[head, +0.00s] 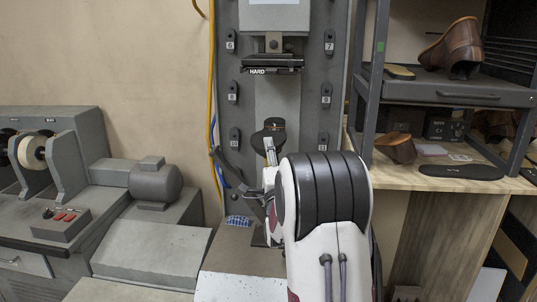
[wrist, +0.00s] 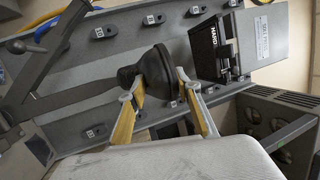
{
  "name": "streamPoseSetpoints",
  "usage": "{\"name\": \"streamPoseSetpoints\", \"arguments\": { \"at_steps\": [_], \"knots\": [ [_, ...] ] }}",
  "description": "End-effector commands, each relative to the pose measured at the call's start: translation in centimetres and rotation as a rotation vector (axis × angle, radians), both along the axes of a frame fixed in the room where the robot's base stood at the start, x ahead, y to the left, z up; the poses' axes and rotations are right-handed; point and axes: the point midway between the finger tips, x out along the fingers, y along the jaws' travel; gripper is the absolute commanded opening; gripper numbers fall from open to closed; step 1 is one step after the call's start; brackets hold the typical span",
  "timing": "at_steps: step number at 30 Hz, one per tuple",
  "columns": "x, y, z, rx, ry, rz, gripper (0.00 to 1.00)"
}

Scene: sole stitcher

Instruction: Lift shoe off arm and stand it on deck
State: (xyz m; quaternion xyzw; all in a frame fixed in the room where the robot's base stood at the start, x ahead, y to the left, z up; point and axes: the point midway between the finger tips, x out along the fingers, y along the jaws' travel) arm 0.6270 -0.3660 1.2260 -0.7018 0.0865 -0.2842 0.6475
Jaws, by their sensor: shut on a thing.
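My gripper (wrist: 160,82) is shut on a dark shoe (wrist: 158,66) in the wrist view, with a yellow-padded finger on each side of it. In the head view the shoe (head: 266,137) shows in front of the grey machine column, largely hidden below by my gripper and arm. A thin grey arm (wrist: 75,105) of the machine runs from the left towards the shoe in the wrist view. I cannot tell whether the shoe still touches it. A grey deck (head: 240,258) with a blue-patterned patch lies below, left of my arm.
A black block marked HARD (head: 270,66) juts from the column above the shoe. Numbered hooks (head: 325,93) line both sides. At the right, a shelf (head: 450,93) and a wooden bench (head: 435,183) hold brown shoes. A motor (head: 155,184) stands at the left.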

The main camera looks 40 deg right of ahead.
Motion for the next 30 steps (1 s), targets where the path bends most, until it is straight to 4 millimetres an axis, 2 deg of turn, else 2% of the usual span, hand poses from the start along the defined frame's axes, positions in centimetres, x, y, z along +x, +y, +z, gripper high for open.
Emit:
{"name": "streamPoseSetpoints", "arguments": {
  "at_steps": [1,17,30],
  "knots": [
    [0.0,-0.3,0.8,-0.009,-0.016,-0.006,0.00],
    [-0.1,-0.2,1.4,-0.014,-0.023,-0.004,0.00],
    [-0.2,0.0,2.6,-0.017,-0.026,-0.003,0.00]
  ]
}}
